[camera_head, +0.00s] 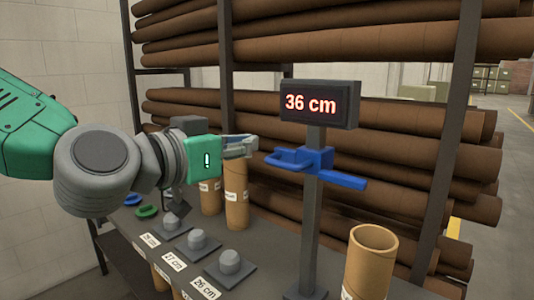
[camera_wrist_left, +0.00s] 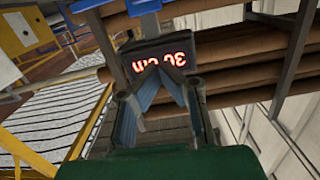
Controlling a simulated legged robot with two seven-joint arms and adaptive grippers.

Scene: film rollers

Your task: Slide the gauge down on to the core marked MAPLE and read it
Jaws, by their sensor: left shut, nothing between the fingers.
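The gauge is a grey post (camera_head: 312,215) with a display (camera_head: 320,104) reading 36 cm and a blue slider (camera_head: 345,180) just below it. The display also shows upside down in the left wrist view (camera_wrist_left: 152,60). My left gripper (camera_head: 254,144) is shut and empty, just left of the slider's blue handle; I cannot tell whether they touch. A cardboard core (camera_head: 370,262) stands upright at the front right.
Three grey pegs (camera_head: 229,262) stand on square plates along the bench, with cards reading 28, 27 and 26 cm. A green ring (camera_head: 147,211) and a blue ring (camera_head: 133,199) lie at the left. A rack of long brown rolls (camera_head: 400,122) fills the back.

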